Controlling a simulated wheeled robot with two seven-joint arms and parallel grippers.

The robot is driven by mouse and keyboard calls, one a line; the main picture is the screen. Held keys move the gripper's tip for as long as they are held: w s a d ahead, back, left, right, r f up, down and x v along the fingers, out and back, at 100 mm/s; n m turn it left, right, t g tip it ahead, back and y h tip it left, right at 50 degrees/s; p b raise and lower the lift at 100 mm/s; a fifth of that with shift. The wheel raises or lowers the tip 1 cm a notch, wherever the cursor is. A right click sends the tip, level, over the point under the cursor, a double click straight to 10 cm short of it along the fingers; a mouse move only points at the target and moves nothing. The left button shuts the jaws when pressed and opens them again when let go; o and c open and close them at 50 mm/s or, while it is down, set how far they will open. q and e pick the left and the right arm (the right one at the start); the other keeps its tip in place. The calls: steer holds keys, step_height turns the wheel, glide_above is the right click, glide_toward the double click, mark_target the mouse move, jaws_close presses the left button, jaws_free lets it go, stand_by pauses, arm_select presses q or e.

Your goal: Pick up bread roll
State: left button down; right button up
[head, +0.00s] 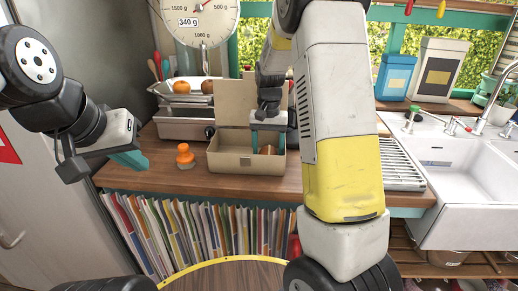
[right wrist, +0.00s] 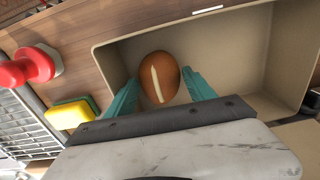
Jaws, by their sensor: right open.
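The bread roll (right wrist: 158,77), brown and rounded with a pale slash, lies inside an open tan box (right wrist: 115,70) in the right wrist view. My right gripper (right wrist: 160,80) is open, with one teal finger on each side of the roll; whether they touch it I cannot tell. In the head view the box (head: 232,162) stands on the wooden counter with its lid up, and my right gripper (head: 267,134) points down into it. The roll is mostly hidden there. My left gripper (head: 130,160) hangs at the left, away from the box; its finger gap is not clear.
An orange knobbed object (head: 185,157) stands left of the box. A scale (head: 203,22) with fruit in its pan is behind it. A white sink (head: 462,170) is at the right. A sponge (right wrist: 70,113) and a red object (right wrist: 25,68) lie outside the box.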

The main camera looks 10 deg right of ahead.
steer(key=shift+f, duration=0.3)
steer(key=c, duration=1)
